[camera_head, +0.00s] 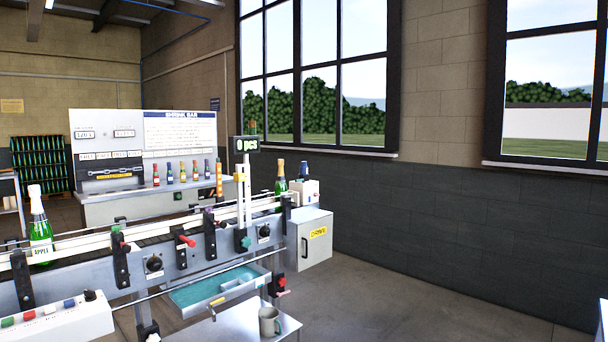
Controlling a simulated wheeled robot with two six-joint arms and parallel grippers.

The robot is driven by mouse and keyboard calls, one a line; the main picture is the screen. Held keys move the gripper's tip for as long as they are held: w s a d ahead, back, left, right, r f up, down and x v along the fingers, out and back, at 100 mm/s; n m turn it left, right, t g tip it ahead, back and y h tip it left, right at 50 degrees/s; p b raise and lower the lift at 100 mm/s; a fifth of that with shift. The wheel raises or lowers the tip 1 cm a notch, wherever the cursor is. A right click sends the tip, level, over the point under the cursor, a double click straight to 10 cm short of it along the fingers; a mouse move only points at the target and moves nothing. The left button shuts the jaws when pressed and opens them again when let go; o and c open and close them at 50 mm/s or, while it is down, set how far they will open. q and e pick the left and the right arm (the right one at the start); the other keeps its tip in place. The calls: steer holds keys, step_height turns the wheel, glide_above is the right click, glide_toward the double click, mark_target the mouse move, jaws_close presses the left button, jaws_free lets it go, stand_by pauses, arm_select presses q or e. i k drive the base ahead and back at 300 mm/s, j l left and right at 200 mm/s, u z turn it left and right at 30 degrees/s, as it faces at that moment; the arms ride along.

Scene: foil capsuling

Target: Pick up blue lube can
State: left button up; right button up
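No can is plainly readable as the blue lube can. A row of several small bottles or cans (182,172) in different colours stands on the back bench. One near the row's right end looks bluish (206,170), but it is too small to tell what it is. Neither of my grippers shows in the head view.
A conveyor line (150,250) crosses the left and middle, carrying a green apple bottle (40,232) and a gold-topped bottle (281,182). A teal-lined drawer (215,286) sits beneath. A mug (269,321) stands on a low table. The floor at right is clear.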

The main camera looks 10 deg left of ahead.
mark_target(303, 168)
steer(key=i, duration=0.25)
steer(key=i+z, duration=0.2)
steer(key=i, duration=0.25)
steer(key=i+j+z, duration=0.15)
steer(key=i, duration=0.3)
steer(key=i+j+z, duration=0.2)
steer(key=i, duration=0.25)
steer(key=i+j+z, duration=0.15)
steer(key=i, duration=0.3)
steer(key=i+l, duration=0.1)
steer(key=i, duration=0.75)
steer(key=i+l+u, duration=0.1)
steer(key=i, duration=0.75)
